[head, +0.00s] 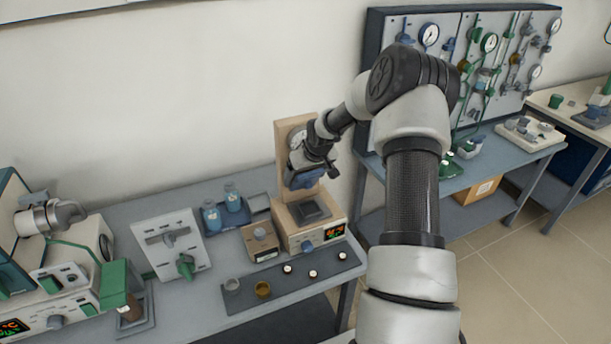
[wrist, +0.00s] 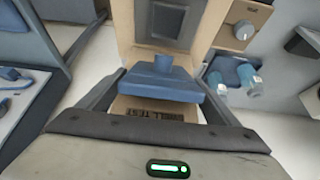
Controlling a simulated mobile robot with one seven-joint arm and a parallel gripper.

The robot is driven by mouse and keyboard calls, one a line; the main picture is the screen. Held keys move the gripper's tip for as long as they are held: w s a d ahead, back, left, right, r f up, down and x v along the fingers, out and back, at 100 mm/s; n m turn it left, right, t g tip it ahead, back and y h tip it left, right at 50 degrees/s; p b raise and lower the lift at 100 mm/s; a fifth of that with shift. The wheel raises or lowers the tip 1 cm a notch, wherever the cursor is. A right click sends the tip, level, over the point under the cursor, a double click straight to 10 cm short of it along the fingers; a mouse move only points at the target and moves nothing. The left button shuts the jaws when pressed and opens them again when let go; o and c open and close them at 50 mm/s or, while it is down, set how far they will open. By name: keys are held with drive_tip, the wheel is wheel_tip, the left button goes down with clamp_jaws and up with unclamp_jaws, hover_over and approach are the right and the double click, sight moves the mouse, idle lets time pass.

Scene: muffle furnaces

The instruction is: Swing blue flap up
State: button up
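The blue flap (head: 304,179) hangs on the front of a beige upright unit with a dial, in the head view. In the wrist view the blue flap (wrist: 160,82) lies below a beige panel, with a small blue knob (wrist: 163,63) on it. My gripper (head: 316,158) is close against the flap in the head view, which partly hides it. In the wrist view my gripper's fingers (wrist: 163,75) are spread wide, one on each side of the flap. Whether they touch its edges is not clear.
The beige unit's base (head: 312,233) carries a dark plate and a red-green display. Blue bottles (head: 221,209) stand to its left. A dark mat (head: 290,278) with small jars lies in front. A furnace with a green handle (head: 115,284) stands at far left.

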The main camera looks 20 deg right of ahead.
drive_tip(key=shift+r, duration=0.1)
drive_tip(key=v, duration=1.7)
drive_tip(key=shift+b, duration=0.3)
drive_tip(key=shift+s+r, duration=0.1)
drive_tip(key=shift+r, duration=0.05)
